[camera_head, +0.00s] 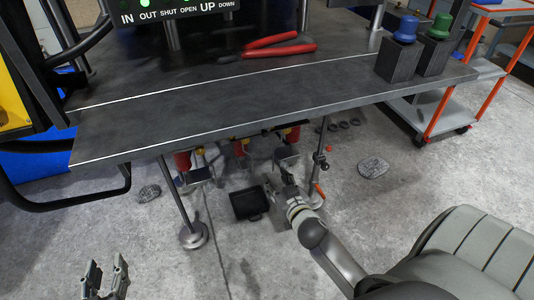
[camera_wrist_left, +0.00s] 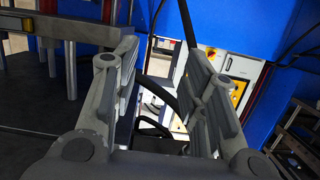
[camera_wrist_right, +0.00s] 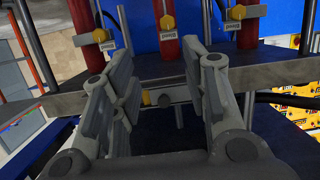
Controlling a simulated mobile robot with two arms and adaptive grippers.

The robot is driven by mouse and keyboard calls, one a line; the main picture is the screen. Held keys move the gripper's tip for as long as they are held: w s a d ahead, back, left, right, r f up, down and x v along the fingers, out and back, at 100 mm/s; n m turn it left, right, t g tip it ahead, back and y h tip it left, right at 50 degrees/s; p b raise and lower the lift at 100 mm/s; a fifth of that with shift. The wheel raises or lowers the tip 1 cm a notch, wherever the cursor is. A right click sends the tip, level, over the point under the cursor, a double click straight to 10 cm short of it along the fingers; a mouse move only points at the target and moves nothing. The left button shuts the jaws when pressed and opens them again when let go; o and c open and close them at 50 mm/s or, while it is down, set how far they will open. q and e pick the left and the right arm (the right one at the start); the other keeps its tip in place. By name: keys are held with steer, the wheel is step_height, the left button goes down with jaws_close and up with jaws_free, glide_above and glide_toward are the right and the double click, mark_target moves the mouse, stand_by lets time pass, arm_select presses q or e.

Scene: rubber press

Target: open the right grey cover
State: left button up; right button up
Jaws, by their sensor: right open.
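Two small grey box-like parts show under the table's front edge in the head view, one at the left (camera_head: 196,178) and one at the right (camera_head: 287,154). The right one looks like the right grey cover, but I cannot be sure. My right gripper (camera_head: 281,178) is low under the table, just in front of that part. In the right wrist view its fingers (camera_wrist_right: 160,100) are apart, with a grey bar and yellow knob beyond them. Contact cannot be told. My left gripper (camera_head: 105,275) is open and empty at the bottom left, its fingers also apart in the left wrist view (camera_wrist_left: 160,90).
A dark table (camera_head: 240,110) overhangs the right gripper. Red cylinders (camera_wrist_right: 165,28) stand behind it. A black tray-like box (camera_head: 250,204) is beside the right gripper. Table legs (camera_head: 182,205) stand nearby. Red-handled pliers (camera_head: 275,45) and blue and green buttons (camera_head: 407,30) are on top.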

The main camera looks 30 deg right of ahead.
mark_target(265, 135)
step_height(265, 135, up, 8)
steer(key=d+t+h+b, duration=0.1)
steer(key=t+b, duration=0.2)
steer(key=shift+m, duration=0.3)
steer(key=b+x, duration=0.1)
steer(key=x, duration=0.9)
steer(key=shift+a+b, duration=0.1)
steer(key=shift+b, duration=0.2)
steer(key=shift+w+d, duration=0.2)
steer(key=shift+w, duration=0.45)
arm_select(q)
steer(key=s+r+t+h, duration=0.2)
steer(key=r+t, duration=0.5)
steer(key=r, duration=1)
steer(key=shift+s+d+t+h, duration=0.15)
steer(key=shift+s+t+h, duration=0.15)
steer(key=shift+s, duration=0.45)
arm_select(e)
steer(key=shift+c, duration=0.3)
jaws_close()
